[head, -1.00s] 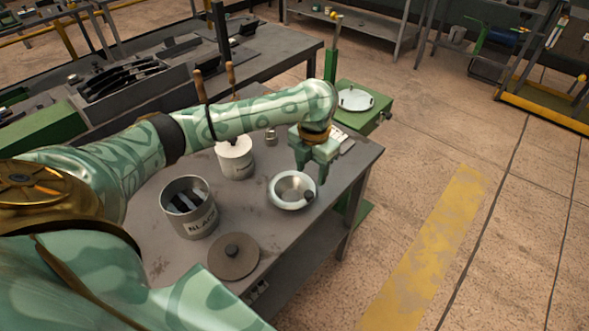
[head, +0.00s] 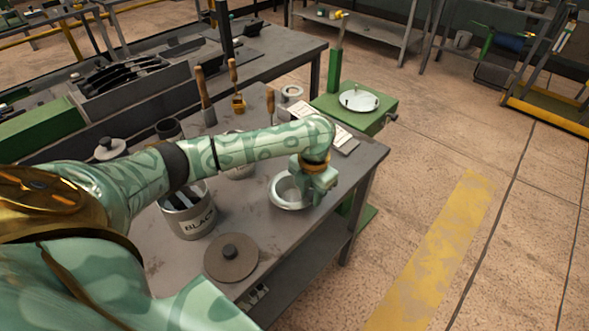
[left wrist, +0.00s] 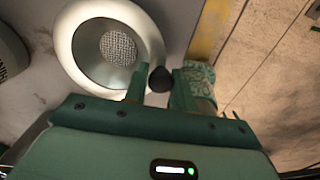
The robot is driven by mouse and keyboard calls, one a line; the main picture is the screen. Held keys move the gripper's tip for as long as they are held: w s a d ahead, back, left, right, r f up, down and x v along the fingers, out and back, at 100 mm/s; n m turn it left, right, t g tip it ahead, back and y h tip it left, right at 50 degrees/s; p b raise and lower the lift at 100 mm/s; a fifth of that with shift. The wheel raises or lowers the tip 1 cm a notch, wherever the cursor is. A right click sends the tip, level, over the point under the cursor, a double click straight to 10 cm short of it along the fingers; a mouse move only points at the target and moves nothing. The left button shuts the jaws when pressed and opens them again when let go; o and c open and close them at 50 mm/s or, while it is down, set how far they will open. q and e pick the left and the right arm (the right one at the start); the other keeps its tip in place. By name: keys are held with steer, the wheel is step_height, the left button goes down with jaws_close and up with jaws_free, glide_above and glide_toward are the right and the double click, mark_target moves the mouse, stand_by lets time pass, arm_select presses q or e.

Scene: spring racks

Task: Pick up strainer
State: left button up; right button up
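The strainer (head: 283,194) is a pale round ring with a metal bowl and mesh bottom, lying near the right edge of the grey table. In the left wrist view, its mesh bowl (left wrist: 112,45) is at the upper left, and its dark knob (left wrist: 160,78) sticks out from the rim. My left gripper (head: 312,200) is down at the strainer's right side and covers part of it. In the left wrist view, the fingers (left wrist: 160,88) stand apart on either side of the knob; firm contact is not clear. My right gripper is out of view.
A metal can marked BLACK (head: 190,212) and a round lid with a knob (head: 231,257) stand left of the strainer. Another can (head: 238,170) is partly behind my arm. Brushes (head: 205,98) stand at the back. A green stand (head: 378,117) is beyond the table's right end.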

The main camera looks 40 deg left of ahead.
arm_select(q)
steer(key=shift+c, duration=1.2)
steer(key=shift+r, duration=0.15)
